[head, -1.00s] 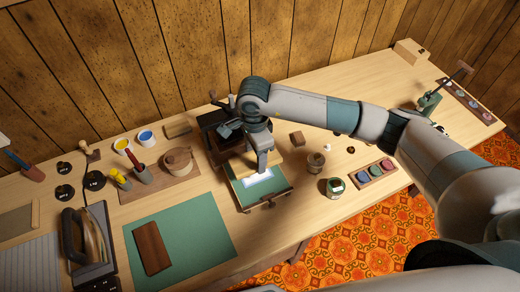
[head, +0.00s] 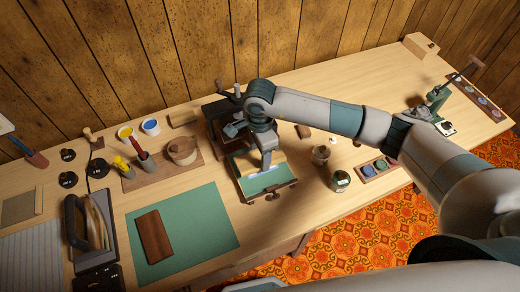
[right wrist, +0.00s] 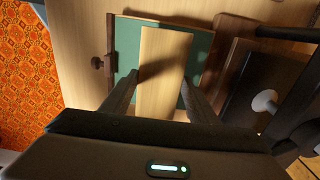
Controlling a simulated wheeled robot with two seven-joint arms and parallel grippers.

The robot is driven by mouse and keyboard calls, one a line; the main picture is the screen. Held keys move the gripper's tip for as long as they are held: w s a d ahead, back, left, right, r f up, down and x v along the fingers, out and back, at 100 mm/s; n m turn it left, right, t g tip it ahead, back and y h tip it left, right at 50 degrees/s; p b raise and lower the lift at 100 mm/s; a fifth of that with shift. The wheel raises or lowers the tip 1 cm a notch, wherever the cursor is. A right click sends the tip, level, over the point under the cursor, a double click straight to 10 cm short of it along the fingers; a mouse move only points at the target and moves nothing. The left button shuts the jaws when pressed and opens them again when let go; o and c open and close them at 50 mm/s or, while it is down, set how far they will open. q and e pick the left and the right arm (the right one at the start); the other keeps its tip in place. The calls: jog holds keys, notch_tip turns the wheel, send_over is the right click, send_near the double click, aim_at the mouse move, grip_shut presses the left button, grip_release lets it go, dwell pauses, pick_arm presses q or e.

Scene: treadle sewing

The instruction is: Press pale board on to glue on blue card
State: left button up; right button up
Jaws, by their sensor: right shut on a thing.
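My right gripper (head: 267,163) points down over the green bed (head: 262,184) of a wooden press. It is shut on the pale board (right wrist: 163,75), a long light-wood strip between its fingers in the right wrist view. The board lies across the green bed there; I cannot tell whether it touches what is beneath. In the head view a thin pale-blue strip (head: 278,169) shows at the fingertips; it may be the blue card's edge, with the rest hidden. The glue is not visible. My left gripper is not in view.
The dark press body (head: 217,120) stands close behind the gripper. A green mat (head: 200,230) with a brown block (head: 153,237) lies to the left.

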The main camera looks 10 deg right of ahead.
aim_at(260, 157)
jog(key=shift+f, duration=0.95)
jog(key=shift+f+b, duration=0.55)
jog(key=shift+b, duration=0.25)
jog(key=shift+s+f+b, duration=0.1)
jog(key=shift+f+b, duration=0.05)
jog(key=shift+b, duration=0.25)
dwell(2.0)
jog(key=o, duration=1.2)
